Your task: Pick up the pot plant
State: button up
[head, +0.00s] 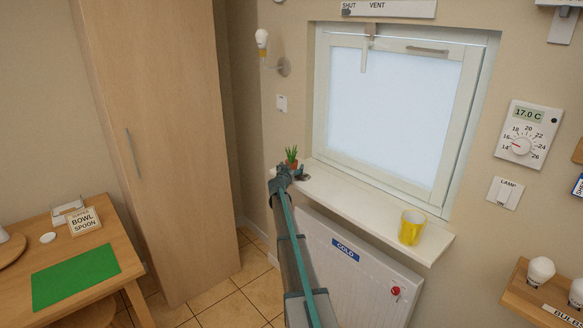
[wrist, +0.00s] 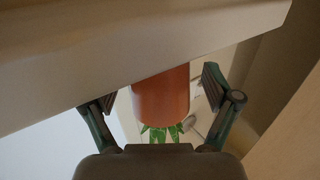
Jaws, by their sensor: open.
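The pot plant is a small orange-brown pot with spiky green leaves. In the head view the pot plant (head: 291,156) stands at the far left end of the white window sill (head: 345,190), its lower part partly hidden by my arm. In the wrist view the pot (wrist: 162,92) appears upside down, leaves lowest, against the sill (wrist: 60,75). My gripper (wrist: 158,90) is open, with one finger on each side of the pot and visible gaps between. In the head view my gripper (head: 294,172) is at the plant, its fingers mostly hidden.
A yellow cup (head: 411,228) stands at the right of the sill. The window (head: 385,110) is behind the sill and a radiator (head: 350,265) below it. A tall cupboard (head: 160,150) stands left. A wall lamp (head: 263,42) is above the plant. The middle of the sill is clear.

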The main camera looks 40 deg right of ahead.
jog(key=c, duration=1.2)
jog(key=shift+c, duration=1.1)
jog(key=shift+r, duration=0.15)
